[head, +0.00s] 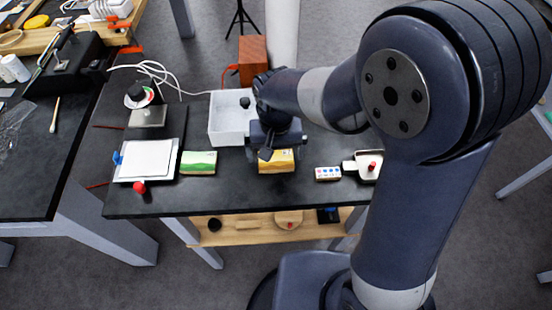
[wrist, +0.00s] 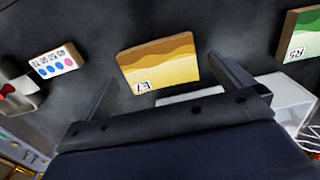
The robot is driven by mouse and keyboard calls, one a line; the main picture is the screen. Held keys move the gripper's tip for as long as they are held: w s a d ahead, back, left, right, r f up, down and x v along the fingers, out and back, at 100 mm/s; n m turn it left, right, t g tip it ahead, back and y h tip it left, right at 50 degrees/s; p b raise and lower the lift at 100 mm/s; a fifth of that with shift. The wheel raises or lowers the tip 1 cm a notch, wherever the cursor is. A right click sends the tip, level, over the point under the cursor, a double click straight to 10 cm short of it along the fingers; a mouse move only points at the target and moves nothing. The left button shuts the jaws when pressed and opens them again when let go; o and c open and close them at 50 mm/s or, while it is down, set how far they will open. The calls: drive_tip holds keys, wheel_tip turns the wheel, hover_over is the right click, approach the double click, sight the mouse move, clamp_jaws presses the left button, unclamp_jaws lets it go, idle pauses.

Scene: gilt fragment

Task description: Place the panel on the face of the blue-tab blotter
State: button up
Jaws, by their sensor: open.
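The blotter (head: 147,160) is a white pad on the left of the dark bench in the head view, with a blue tab (head: 117,158) at its left edge. A panel with yellow-orange bands (head: 284,167) lies on the bench under my gripper (head: 268,150). In the wrist view the yellow panel (wrist: 160,62) lies between the fingers of my gripper (wrist: 162,72), which is open and empty. A green banded panel (head: 198,162) lies just right of the blotter and shows at the wrist view's right edge (wrist: 303,38).
A white tray (head: 228,121) stands behind the panels. A card with coloured dots (head: 328,174) and a pale dish with a red knob (head: 366,165) lie at right. A red knob (head: 139,188) is at the blotter's front edge. A dial device (head: 142,96) stands behind the blotter.

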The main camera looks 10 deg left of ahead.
drive_tip(key=shift+f, duration=0.85)
drive_tip(key=shift+c, duration=0.2)
drive_tip(key=c, duration=1)
drive_tip(key=shift+r, duration=0.15)
